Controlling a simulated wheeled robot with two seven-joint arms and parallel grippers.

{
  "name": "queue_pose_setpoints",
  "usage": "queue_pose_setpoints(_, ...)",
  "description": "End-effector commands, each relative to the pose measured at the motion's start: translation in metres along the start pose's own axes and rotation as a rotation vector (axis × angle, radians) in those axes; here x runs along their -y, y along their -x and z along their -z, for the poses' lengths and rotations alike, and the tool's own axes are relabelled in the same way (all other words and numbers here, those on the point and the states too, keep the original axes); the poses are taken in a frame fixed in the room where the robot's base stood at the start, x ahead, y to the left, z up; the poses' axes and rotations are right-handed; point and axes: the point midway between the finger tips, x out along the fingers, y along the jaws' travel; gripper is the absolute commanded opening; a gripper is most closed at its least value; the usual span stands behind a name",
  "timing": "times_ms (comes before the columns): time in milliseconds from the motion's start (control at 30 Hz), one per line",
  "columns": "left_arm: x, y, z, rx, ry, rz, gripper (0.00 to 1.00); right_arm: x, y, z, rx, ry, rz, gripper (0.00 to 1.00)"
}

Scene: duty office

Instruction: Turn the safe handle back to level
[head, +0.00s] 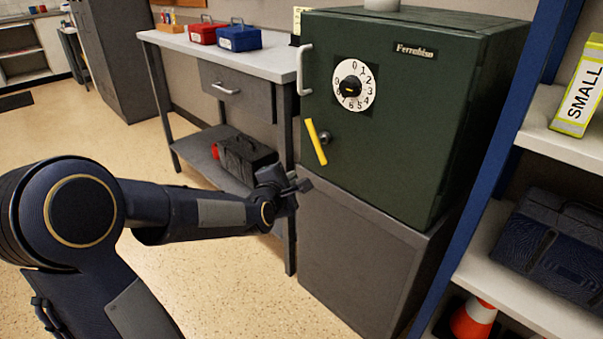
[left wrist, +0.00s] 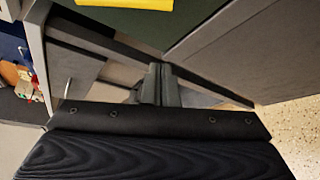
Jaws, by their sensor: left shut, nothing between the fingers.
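The dark green safe (head: 385,160) stands on a grey cabinet with its door shut. Its yellow handle (head: 316,142) is a bar on a short shaft, tilted steeply, with its upper end leaning left. A white numbered dial (head: 353,86) is above it. My left gripper (head: 304,186) is shut and empty, a little below the handle's lower end and apart from it in the head view. In the left wrist view the handle (left wrist: 125,4) shows only partly at the top edge, beyond the closed fingers (left wrist: 160,84). My right gripper is out of view.
The grey cabinet (head: 355,255) is under the safe. A workbench (head: 265,62) with red and blue boxes stands left of it, a dark toolbox (head: 245,158) on its lower shelf. Shelving (head: 560,145) is close on the right. The floor at left is open.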

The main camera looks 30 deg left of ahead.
Motion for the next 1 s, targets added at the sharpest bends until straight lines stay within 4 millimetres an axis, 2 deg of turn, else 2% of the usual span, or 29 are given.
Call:
queue_pose_setpoints(433,0.003,-0.092,0.001,0.000,-0.002,0.002,0.00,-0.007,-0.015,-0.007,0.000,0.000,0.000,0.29)
queue_pose_setpoints(500,-0.001,-0.087,-0.015,0.008,-0.001,0.001,0.00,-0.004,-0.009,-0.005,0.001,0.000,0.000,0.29)
queue_pose_setpoints(667,0.000,-0.080,-0.031,0.005,-0.001,0.001,0.00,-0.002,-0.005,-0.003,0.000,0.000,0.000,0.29)
queue_pose_setpoints(1000,0.001,-0.077,-0.038,0.001,-0.001,0.001,0.00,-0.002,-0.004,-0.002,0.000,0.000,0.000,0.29)
